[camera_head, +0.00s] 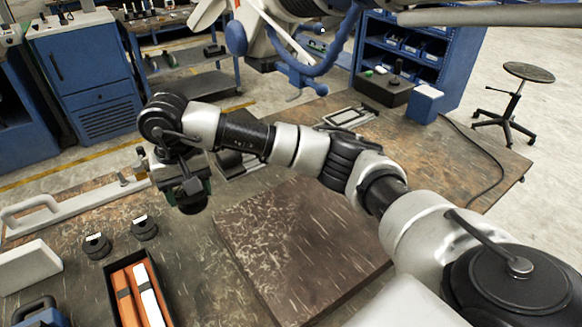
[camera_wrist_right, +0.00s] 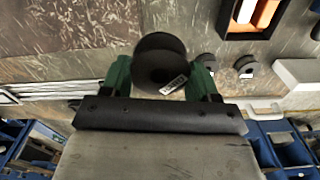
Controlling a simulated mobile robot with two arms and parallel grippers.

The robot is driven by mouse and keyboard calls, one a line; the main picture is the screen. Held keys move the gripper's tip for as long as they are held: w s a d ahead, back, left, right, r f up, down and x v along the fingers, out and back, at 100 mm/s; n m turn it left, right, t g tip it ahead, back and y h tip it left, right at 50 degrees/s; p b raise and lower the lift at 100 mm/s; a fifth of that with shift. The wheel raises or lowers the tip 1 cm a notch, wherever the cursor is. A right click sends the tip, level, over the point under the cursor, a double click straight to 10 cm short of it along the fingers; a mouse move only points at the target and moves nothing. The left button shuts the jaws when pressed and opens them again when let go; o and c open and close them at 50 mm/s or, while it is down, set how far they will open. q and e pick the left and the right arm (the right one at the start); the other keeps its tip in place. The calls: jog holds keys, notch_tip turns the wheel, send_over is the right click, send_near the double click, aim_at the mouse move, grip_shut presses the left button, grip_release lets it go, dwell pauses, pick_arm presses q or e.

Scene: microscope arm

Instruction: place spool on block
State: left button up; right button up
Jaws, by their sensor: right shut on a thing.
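My right gripper (camera_head: 190,190) is shut on a black spool (camera_wrist_right: 158,50). In the right wrist view its green fingers grip the spool from both sides, and a white label shows on it. In the head view the held spool (camera_head: 193,207) is mostly hidden under the gripper, left of the wide, flat brown block (camera_head: 300,250) on the table. The block also shows in the right wrist view (camera_wrist_right: 60,25). A small blue block (camera_head: 425,104) stands at the far right of the table. My left gripper is not in view.
Two more black spools (camera_head: 96,246) (camera_head: 144,228) stand on the table at left. Near them are an orange-lined tray (camera_head: 110,270) and a long metal fixture (camera_head: 80,208). A dark box (camera_head: 384,90) and a metal frame (camera_head: 350,116) lie at the back. The flat block's top looks clear.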

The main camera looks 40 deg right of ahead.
jog(key=s+d+f+p, duration=0.1)
jog(key=s+d+f, duration=0.1)
jog(key=d+f, duration=0.15)
jog(key=p, duration=0.2)
send_over(255, 224)
notch_tip(255, 224, down, 3)
jog(key=shift+a+f, duration=0.1)
jog(key=shift+f, duration=0.05)
notch_tip(255, 224, down, 4)
jog(key=shift+r+p, duration=0.2)
jog(key=shift+p, duration=0.3)
jog(key=shift+f, duration=0.3)
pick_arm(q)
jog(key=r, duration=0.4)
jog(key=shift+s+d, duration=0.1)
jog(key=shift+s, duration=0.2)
pick_arm(e)
jog(key=shift+f, duration=0.1)
jog(key=shift+f, duration=0.1)
jog(key=o, duration=1)
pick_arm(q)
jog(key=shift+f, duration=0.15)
